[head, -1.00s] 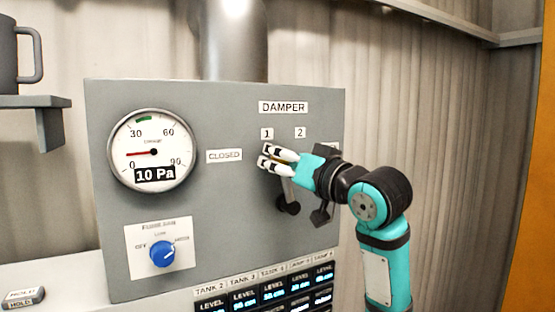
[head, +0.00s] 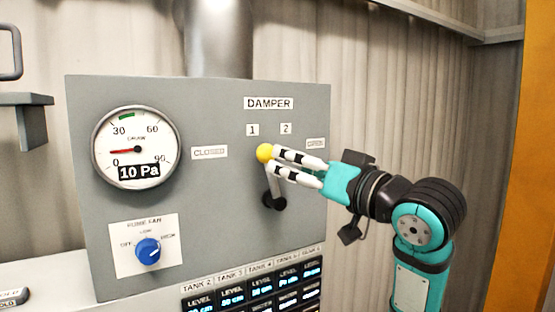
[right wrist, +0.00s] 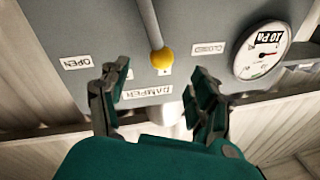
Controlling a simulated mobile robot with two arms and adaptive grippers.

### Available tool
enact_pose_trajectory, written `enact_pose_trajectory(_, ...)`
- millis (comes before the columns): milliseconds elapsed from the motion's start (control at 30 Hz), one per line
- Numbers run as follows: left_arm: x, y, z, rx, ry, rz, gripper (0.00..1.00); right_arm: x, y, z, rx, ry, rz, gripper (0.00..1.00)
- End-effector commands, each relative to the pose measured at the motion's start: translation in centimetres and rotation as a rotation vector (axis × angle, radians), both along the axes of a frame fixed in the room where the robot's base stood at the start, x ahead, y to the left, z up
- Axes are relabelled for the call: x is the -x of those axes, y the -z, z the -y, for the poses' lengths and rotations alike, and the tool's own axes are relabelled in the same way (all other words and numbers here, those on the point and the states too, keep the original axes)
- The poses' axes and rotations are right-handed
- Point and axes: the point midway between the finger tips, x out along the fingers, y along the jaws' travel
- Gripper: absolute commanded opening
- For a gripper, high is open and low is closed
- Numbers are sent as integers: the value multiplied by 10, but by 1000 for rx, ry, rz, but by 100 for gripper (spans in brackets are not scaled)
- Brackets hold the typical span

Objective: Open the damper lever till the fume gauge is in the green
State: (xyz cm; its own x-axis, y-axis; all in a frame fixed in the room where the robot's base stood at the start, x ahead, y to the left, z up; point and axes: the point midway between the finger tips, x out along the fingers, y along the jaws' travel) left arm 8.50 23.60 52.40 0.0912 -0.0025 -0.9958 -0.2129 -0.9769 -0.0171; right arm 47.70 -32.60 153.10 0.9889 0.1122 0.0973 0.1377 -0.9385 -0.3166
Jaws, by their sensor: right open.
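The damper lever's yellow knob (head: 264,153) sits just below the "1" label (head: 252,130); its dark pivot (head: 278,203) is lower right. My right gripper (head: 273,161) is open, its fingertips close to the knob's right side. In the right wrist view, turned upside down, the knob (right wrist: 161,60) shows between and beyond the two open fingers (right wrist: 160,78). I cannot tell if they touch it. The fume gauge (head: 136,148) reads 10 Pa, its red needle pointing left, below the green band at the top. My left gripper is not in view.
The grey panel carries CLOSED (head: 209,152) left of the lever and OPEN (head: 316,144) right. A blue fan knob (head: 148,251) is below the gauge, and lit tank level displays (head: 255,290) are along the bottom. A shelf (head: 25,100) juts out at left.

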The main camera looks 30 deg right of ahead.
Motion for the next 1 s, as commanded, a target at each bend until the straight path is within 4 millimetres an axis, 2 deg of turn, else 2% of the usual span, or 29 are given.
enact_pose_trajectory(100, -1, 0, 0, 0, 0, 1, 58, 20, 2, 3, 2, 2, 0, 63)
enact_pose_trajectory(300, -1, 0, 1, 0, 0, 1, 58, 36, 4, 4, 1, 0, -2, 63)
enact_pose_trajectory(1000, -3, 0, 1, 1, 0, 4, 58, 37, 4, 4, 0, -1, -2, 63)
